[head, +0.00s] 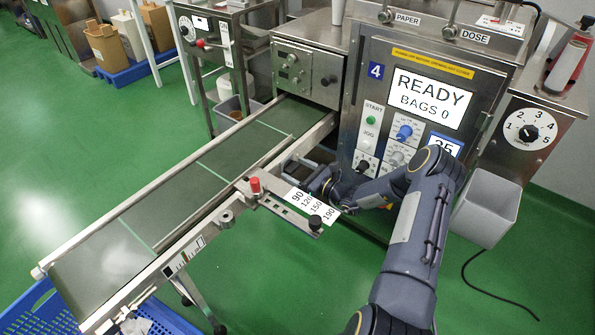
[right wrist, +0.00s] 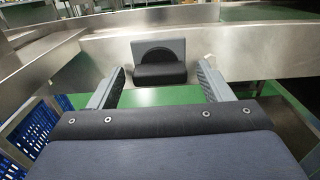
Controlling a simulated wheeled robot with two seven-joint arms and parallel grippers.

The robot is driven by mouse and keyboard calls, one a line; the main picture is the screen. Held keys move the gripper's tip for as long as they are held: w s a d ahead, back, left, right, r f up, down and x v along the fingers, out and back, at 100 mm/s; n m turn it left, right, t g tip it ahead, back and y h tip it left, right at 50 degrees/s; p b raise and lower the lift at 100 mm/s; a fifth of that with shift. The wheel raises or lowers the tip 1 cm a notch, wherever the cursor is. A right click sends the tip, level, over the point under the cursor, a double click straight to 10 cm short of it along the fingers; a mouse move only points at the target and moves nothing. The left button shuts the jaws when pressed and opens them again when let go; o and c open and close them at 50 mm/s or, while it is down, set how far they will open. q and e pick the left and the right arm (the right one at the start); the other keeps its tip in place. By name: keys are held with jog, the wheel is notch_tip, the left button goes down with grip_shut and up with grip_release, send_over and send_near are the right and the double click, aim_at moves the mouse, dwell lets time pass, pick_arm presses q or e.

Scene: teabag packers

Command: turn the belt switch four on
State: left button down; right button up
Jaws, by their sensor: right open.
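A grey block with a dark half-round front (right wrist: 159,62) is on the metal side of the conveyor in the right wrist view. It looks like a switch, but I cannot read a label or tell its setting. My right gripper (right wrist: 159,86) is open, with one finger on each side of the block in the picture and an apparent gap short of it. The machine panel carries a blue number 4 plate (head: 376,71). My left gripper is not in view.
A scale plate (head: 311,204) with a red knob (head: 255,186) and a black knob (head: 315,222) juts out close to my right wrist. The display (head: 430,97) reads READY, BAGS 0. A grey bin (head: 487,212) stands at right; a blue crate (head: 45,309) is at lower left.

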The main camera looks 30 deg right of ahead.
jog(key=c, duration=1)
jog(key=m, duration=0.4)
jog(key=shift+m+p, duration=0.3)
jog(key=shift+m, duration=0.1)
jog(key=m, duration=0.4)
jog(key=shift+m+p, duration=0.3)
jog(key=shift+p, duration=0.05)
jog(key=m, duration=0.4)
jog(key=shift+p, duration=0.3)
jog(key=shift+m, duration=2.2)
